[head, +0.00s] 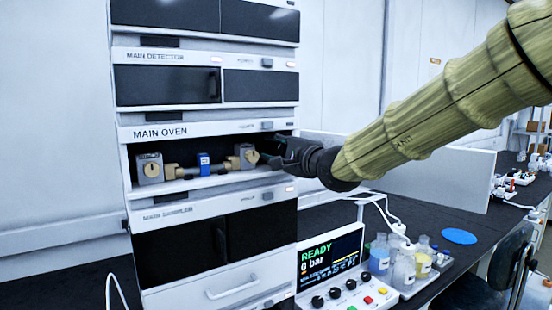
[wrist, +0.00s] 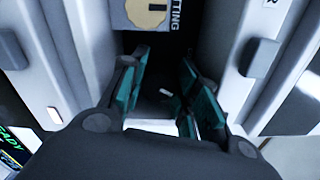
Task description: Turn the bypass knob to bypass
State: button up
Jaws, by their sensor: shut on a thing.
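My gripper (head: 268,150) reaches into the right end of the open main oven bay (head: 215,177). In the wrist view its green-padded fingers (wrist: 163,70) stand on both sides of a dark thing with a small pale mark (wrist: 165,93), which I take to be the bypass knob. The gripper is shut on it. The knob is mostly lost in shadow, so which way it points cannot be read clearly. In the head view my gripper hides it.
A grey block with a beige round fitting (head: 249,156) sits just left of my gripper; a similar block (head: 151,170) is at the bay's left, with a blue part (head: 204,164) between. Below are a control box reading READY, 0 bar (head: 331,262), and bottles (head: 380,256).

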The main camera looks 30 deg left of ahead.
dwell(0.5)
jog(key=o, duration=0.7)
jog(key=shift+o, duration=0.2)
jog(key=v, duration=1.2)
jog(key=shift+w+d, duration=0.1)
